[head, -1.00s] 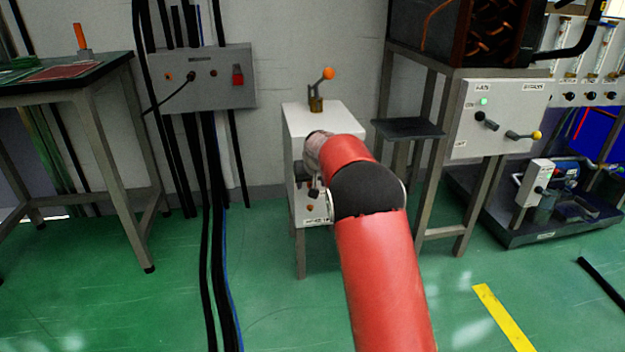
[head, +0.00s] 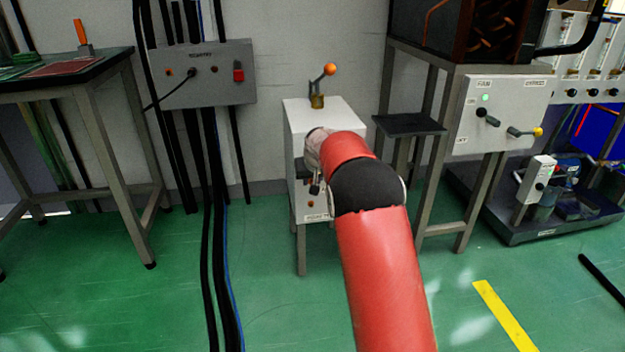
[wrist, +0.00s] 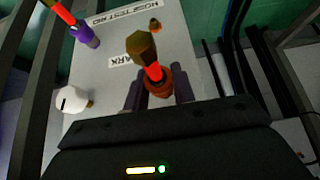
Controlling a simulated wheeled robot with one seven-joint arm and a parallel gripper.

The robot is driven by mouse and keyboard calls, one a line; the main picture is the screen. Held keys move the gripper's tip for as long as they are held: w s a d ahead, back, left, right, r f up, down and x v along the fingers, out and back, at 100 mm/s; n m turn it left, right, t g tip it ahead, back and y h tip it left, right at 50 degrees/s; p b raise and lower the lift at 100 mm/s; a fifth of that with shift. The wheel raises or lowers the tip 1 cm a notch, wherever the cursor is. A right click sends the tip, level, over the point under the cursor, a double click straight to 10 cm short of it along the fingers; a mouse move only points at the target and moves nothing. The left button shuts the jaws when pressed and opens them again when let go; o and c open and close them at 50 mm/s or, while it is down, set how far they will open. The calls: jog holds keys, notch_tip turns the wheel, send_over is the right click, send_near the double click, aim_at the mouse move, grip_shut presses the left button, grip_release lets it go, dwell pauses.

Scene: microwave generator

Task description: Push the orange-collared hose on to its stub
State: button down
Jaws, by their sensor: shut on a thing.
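In the wrist view, my gripper (wrist: 158,92) has its two dark fingers on either side of the orange collar (wrist: 158,84) and is shut on it. A short red length of hose (wrist: 151,69) shows between this collar and a brass hex fitting (wrist: 142,44) beside the PARK label. Whether the brass fitting is the stub or part of the hose, I cannot tell. A purple collar (wrist: 84,35) with a red hose stands at the upper left. In the head view, my arm hides most of the white rig's (head: 318,114) front face, and the collar is hidden.
A white knob (wrist: 72,100) and a small brass fitting (wrist: 155,25) sit on the panel. An orange-balled lever (head: 329,70) stands on the rig. A dark shelf (head: 408,125) is close at right; black cables (head: 212,230) hang at left.

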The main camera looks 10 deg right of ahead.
jog(key=shift+s, duration=0.25)
dwell(0.5)
jog(key=shift+s+b, duration=1.7)
jog(key=shift+s, duration=0.35)
jog(key=shift+s, duration=0.1)
jog(key=shift+s+d+p, duration=0.1)
jog(key=shift+s+p, duration=0.25)
jog(key=shift+p, duration=0.2)
jog(key=s+f+p, duration=0.2)
jog(key=s+p, duration=0.3)
jog(key=s, duration=0.6)
jog(key=s+f+p, duration=0.1)
jog(key=s+p, duration=0.5)
jog(key=s, duration=0.5)
jog(key=shift+s+f+p, duration=0.3)
jog(key=shift+s+f, duration=0.1)
